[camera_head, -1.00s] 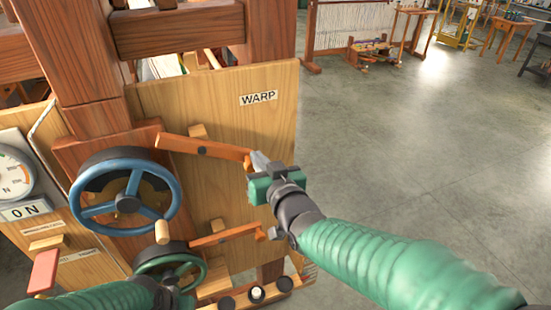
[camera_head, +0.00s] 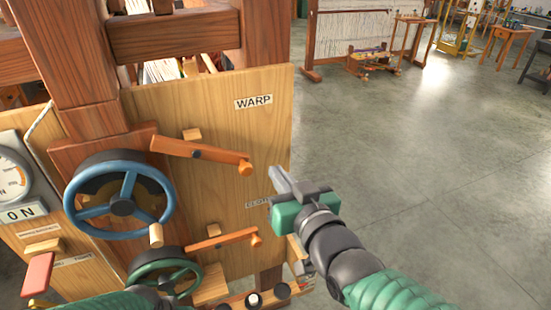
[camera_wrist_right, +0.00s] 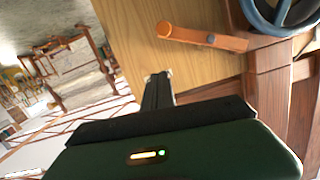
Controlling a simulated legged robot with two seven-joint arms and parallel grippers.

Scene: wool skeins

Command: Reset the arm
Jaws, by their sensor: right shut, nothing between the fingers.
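My right gripper (camera_head: 280,183) is shut and empty, in front of the right edge of the wooden WARP panel (camera_head: 215,110). Its closed fingers also show in the right wrist view (camera_wrist_right: 158,88), pointing at the bare panel. The upper orange lever (camera_head: 205,152) slopes down to the right on the panel, apart from the gripper; it also shows in the right wrist view (camera_wrist_right: 200,36). A lower orange lever (camera_head: 222,239) slopes up to the right. My left arm (camera_head: 120,303) enters at the bottom left; its gripper's fingers are not visible.
A blue handwheel (camera_head: 120,203) and a smaller green handwheel (camera_head: 165,275) stand left of the levers. A gauge (camera_head: 12,178) with an ON plate (camera_head: 22,212) is at the far left. Open grey floor (camera_head: 430,170) lies to the right, with looms behind.

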